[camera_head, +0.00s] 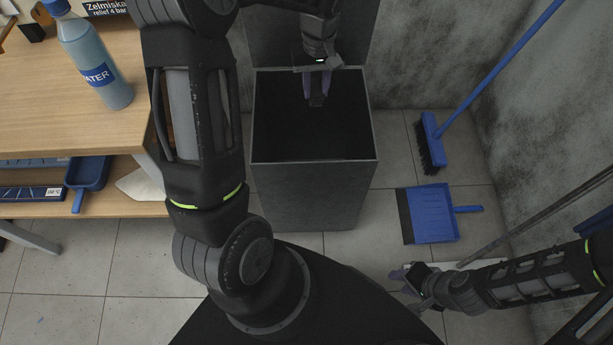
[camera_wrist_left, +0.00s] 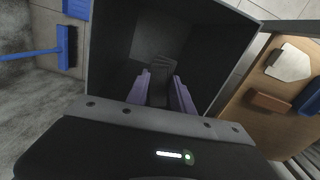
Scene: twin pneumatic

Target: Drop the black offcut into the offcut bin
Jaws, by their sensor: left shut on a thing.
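The offcut bin is a tall grey, open-topped box (camera_head: 312,195); its wall also fills much of the left wrist view (camera_wrist_left: 110,60). My left gripper (camera_head: 317,92) points down over the bin's opening near its far side. It is shut on the black offcut (camera_head: 317,101), which sticks out below the purple fingertips. In the left wrist view the dark ribbed offcut (camera_wrist_left: 161,72) lies between the two fingers (camera_wrist_left: 160,95), against the dark bin interior. My right gripper (camera_head: 402,282) is low at the right, apart from the bin; its finger gap is not clear.
A wooden workbench (camera_head: 60,110) with a water bottle (camera_head: 95,62) stands at the left, with a lower shelf holding blue items. A blue broom (camera_head: 432,135) and a blue dustpan (camera_head: 430,213) are right of the bin. Grey walls close off the back and right.

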